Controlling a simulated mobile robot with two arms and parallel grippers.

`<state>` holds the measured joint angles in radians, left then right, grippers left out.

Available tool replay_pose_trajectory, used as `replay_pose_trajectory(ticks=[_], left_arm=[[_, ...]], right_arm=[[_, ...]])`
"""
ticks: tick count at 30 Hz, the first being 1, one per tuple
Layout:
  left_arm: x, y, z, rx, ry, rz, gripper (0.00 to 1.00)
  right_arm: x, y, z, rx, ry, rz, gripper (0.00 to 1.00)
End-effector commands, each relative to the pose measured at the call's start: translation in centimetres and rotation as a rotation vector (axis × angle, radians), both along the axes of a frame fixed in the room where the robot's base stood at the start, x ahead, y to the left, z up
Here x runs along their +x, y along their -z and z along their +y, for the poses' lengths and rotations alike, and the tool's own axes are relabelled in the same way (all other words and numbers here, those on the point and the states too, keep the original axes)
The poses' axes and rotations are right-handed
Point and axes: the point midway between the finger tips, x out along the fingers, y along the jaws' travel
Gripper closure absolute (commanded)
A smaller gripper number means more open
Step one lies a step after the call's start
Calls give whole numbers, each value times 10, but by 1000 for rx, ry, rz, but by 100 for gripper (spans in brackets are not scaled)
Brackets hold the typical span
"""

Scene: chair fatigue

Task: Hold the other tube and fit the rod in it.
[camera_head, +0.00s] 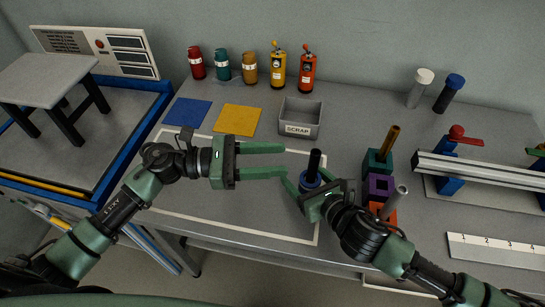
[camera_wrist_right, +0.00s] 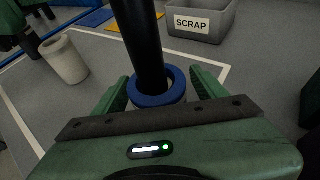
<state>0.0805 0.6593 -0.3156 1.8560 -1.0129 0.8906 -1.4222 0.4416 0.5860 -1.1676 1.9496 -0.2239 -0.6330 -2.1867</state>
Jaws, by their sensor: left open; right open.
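A black rod (camera_head: 314,164) stands upright in a short blue tube (camera_head: 310,183) on the table. In the right wrist view, the black rod (camera_wrist_right: 140,45) rises out of the blue tube (camera_wrist_right: 174,86). My right gripper (camera_head: 306,182) is open, with its green fingers on either side of the blue tube. My left gripper (camera_head: 284,160) is open and empty, its fingers pointing right just left of the black rod. A beige hollow tube (camera_wrist_right: 66,60) stands left of the blue tube in the right wrist view; I cannot make it out in the head view.
A grey scrap bin (camera_head: 300,118) stands behind the grippers, beside yellow (camera_head: 237,119) and blue (camera_head: 187,112) mats. Right of my right gripper are teal (camera_head: 376,163), purple (camera_head: 378,187) and orange (camera_head: 382,214) blocks, two holding rods. A metal rail fixture (camera_head: 480,168) lies farther right.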

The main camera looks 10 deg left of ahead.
Motion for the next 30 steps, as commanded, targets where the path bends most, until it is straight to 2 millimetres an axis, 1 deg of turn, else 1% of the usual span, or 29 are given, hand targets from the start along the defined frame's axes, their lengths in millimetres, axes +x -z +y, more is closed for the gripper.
replay_pose_trajectory(ticks=[5,12,16,21,30], left_arm=[[0,0,0,0,0,0,55],[0,0,0,0,0,0,55],[0,0,0,0,0,0,55],[0,0,0,0,0,0,55],[0,0,0,0,0,0,55]], right_arm=[[-20,-9,-15,-2,-1,1,28],[-58,-28,-45,-3,0,3,28],[-74,-37,-57,-2,0,2,28],[-84,-43,-65,-1,-1,2,28],[-86,-44,-66,0,-1,2,28]])
